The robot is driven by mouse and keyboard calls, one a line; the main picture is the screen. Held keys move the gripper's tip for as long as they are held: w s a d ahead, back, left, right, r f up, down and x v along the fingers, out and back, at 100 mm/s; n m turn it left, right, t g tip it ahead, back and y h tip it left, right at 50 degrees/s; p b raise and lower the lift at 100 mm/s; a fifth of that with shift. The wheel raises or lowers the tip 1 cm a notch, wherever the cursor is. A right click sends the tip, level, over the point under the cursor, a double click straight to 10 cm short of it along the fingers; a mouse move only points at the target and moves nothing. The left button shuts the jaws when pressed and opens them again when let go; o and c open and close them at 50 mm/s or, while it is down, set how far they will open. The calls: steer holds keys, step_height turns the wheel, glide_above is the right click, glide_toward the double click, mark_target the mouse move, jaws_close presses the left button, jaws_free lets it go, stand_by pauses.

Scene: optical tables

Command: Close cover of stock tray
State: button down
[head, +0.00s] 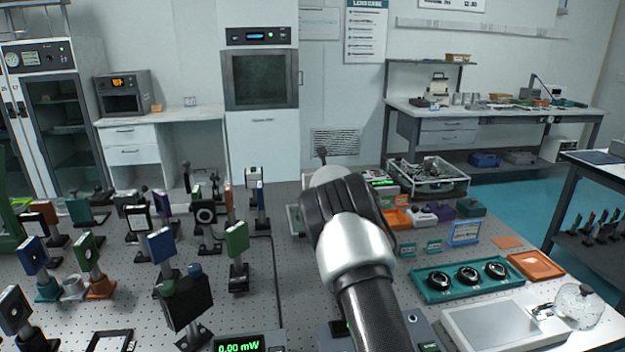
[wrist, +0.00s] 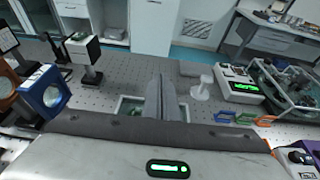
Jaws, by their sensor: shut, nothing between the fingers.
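My gripper (wrist: 161,100) shows in the wrist view with its two fingers together and nothing between them. Its fingers stand in front of a shallow, pale-rimmed tray (wrist: 126,103) with a greenish inside, and hide its middle. I cannot tell whether they touch it. In the head view my arm covers most of that tray and my gripper. A larger framed, clear-sided tray (head: 430,184) holding small parts stands to the right of my arm; it also shows at the right of the wrist view (wrist: 262,88). I cannot tell which is the stock tray, or see a cover clearly.
Optic mounts, including a green one (head: 237,240), crowd the table left of my arm. A white knobbed piece (wrist: 201,88) and a green-lit meter (wrist: 238,84) stand right of the fingers. A teal tray with round parts (head: 423,289) lies front right.

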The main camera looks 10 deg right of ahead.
steer(key=shift+w+d+f+p, duration=0.1)
steer(key=shift+w+f+p, duration=0.8)
steer(key=shift+w+f, duration=0.85)
steer(key=shift+w+d+f+p, duration=0.1)
steer(key=shift+w+f+p, duration=0.8)
steer(key=shift+w+f, duration=0.8)
steer(key=shift+s+f, duration=0.1)
steer(key=shift+f, duration=0.15)
steer(key=shift+s+a+r, duration=0.1)
